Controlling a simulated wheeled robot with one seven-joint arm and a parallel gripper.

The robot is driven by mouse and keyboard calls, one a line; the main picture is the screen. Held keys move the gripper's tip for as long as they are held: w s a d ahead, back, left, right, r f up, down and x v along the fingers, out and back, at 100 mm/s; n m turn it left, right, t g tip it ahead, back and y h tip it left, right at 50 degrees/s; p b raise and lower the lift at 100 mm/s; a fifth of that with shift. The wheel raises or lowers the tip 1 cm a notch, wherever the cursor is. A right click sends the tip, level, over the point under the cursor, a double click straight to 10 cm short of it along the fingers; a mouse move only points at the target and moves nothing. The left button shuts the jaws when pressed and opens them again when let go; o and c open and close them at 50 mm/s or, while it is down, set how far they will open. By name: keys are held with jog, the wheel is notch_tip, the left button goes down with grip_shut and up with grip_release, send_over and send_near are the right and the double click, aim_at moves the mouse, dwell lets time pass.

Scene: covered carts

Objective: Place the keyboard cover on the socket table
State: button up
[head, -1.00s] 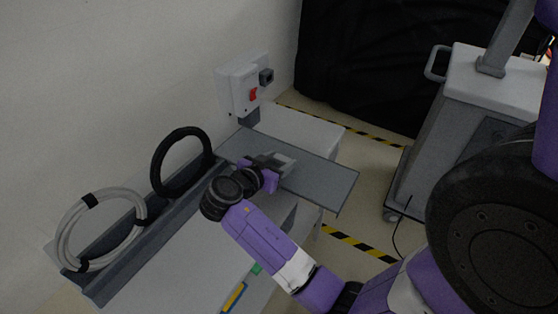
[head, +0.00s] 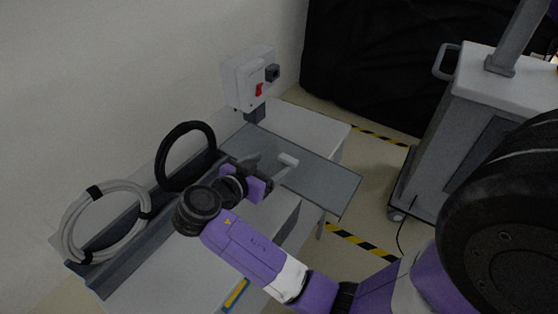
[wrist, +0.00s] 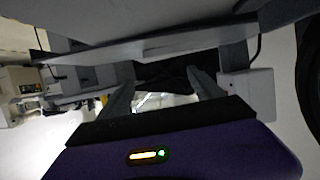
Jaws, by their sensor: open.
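The keyboard cover, a flat grey panel (head: 325,180) with a white handle (head: 288,160), lies across the white socket table (head: 312,128) in the head view. Its right end sticks out past the table's edge. My gripper (head: 272,170) is open, just left of and below the handle, with nothing between its fingers. In the wrist view my gripper (wrist: 160,80) shows two spread fingers with a gap between them. A grey plate edge (wrist: 150,46) crosses above them; I cannot tell for sure that it is the cover.
A white socket box (head: 250,78) with a red switch stands at the back by the wall. A black cable coil (head: 185,128) and a grey hose coil (head: 66,235) stand along a grey rail on the left.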

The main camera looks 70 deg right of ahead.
jog(key=shift+v, duration=2.1)
